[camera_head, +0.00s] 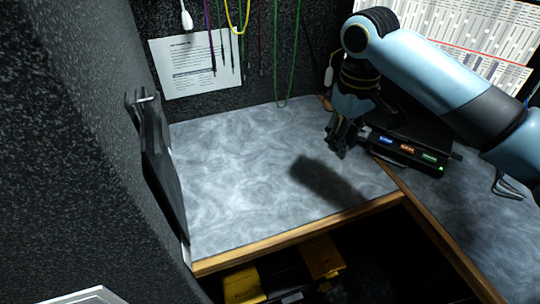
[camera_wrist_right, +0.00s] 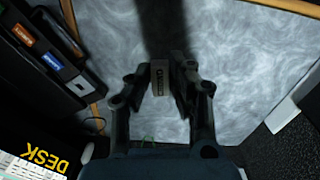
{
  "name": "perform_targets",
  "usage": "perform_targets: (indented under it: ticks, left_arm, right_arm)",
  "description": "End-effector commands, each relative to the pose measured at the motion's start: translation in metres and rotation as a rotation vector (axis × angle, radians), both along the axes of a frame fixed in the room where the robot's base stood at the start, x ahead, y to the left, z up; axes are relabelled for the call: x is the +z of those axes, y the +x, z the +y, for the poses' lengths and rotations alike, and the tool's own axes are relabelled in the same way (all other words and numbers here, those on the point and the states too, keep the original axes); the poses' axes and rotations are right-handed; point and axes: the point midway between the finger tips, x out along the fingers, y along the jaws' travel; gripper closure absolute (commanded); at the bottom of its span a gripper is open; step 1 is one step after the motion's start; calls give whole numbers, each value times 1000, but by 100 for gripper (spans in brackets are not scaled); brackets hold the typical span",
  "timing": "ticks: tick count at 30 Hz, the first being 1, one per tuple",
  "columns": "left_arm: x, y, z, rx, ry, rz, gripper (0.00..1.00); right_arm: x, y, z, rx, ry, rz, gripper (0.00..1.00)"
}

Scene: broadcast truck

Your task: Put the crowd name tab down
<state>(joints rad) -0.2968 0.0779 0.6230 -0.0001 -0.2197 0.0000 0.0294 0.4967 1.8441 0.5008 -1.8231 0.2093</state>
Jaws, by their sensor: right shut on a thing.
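In the head view my right gripper (camera_head: 338,145) hangs above the grey marbled desk (camera_head: 240,160), left of a black device. The tab cannot be made out in the head view. My left gripper is not in view.
The black device (camera_head: 405,150) with blue, orange and green labels sits right of the gripper. Coloured cables (camera_head: 277,50) hang at the back wall. A wooden edge (camera_head: 300,235) bounds the desk, with yellow cases (camera_head: 242,284) below. The desk's left and middle are clear.

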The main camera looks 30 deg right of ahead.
Motion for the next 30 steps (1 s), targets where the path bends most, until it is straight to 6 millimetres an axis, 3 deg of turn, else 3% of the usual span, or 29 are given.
perform_targets:
  ticks: [4,7,15,20,26,30]
  left_arm:
    - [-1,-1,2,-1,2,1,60]
    - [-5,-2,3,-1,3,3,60]
    - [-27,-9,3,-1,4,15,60]
    - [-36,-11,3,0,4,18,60]
    - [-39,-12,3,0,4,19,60]
    - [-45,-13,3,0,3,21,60]
  right_arm:
    - [-2,-3,3,-130,11,-3,99]
    - [-10,9,6,-159,16,-5,99]
    - [-51,74,13,-157,16,-3,99]
    - [-66,101,15,-156,14,-3,99]
    - [-75,111,15,-153,13,-3,99]
    - [-95,110,16,-154,13,0,99]
